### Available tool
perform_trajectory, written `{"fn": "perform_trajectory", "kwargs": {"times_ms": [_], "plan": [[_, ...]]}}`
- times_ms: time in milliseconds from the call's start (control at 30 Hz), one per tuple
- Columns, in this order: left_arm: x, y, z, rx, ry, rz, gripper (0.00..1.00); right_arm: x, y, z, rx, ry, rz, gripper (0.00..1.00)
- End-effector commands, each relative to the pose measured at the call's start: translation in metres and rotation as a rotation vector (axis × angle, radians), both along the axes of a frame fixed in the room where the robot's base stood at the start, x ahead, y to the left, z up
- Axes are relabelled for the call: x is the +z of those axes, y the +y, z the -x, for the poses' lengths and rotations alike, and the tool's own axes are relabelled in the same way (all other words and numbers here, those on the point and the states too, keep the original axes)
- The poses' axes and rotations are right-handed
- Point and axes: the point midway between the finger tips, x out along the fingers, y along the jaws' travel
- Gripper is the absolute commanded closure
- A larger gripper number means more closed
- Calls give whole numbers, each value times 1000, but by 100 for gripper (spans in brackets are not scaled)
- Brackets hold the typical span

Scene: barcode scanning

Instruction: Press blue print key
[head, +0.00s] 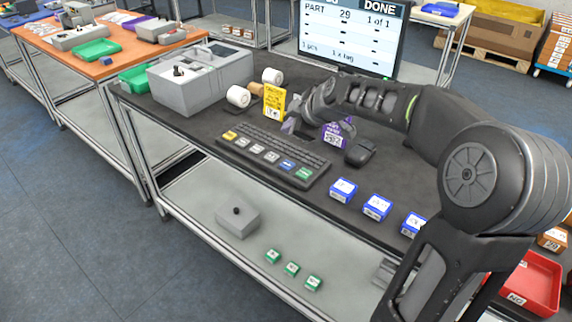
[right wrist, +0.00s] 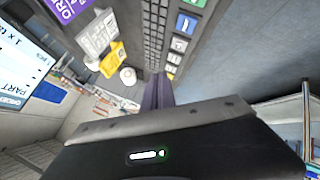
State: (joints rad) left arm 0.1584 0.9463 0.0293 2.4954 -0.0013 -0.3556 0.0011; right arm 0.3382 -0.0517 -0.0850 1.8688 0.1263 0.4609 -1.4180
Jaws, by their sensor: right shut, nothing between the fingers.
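The keyboard (head: 270,150) lies on the dark bench top, with a row of large coloured keys along its front edge. The blue print key (head: 288,165) sits between a white key and the green key (head: 304,174) at the right end. In the right wrist view the blue key (right wrist: 186,23) shows near the top. My right gripper (head: 290,127) is above and behind the keyboard, apart from the blue key. Its fingers (right wrist: 158,90) are shut and empty. My left gripper is not in view.
A monitor (head: 352,35) stands behind. A yellow sign (head: 274,102), a purple sign (head: 336,135) and a dark mouse (head: 360,152) are close to my right gripper. Several blue boxes (head: 377,207) line the bench front. A grey printer (head: 200,80) stands at left.

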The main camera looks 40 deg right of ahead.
Motion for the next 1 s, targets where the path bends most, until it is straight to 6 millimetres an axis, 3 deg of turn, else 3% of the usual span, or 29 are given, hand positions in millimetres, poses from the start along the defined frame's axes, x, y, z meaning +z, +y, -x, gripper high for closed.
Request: {"fn": "perform_trajectory", "kwargs": {"times_ms": [267, 567, 700, 1000], "plan": [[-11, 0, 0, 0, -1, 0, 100, -21, 0, 0, -1, 2, -2, 100], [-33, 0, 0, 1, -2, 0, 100, -63, 0, 0, 0, 3, -2, 100], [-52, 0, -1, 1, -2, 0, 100, -79, 0, 0, 1, 1, -1, 100], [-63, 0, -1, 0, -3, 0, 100, -88, 0, 0, 0, 1, 0, 100]]}}
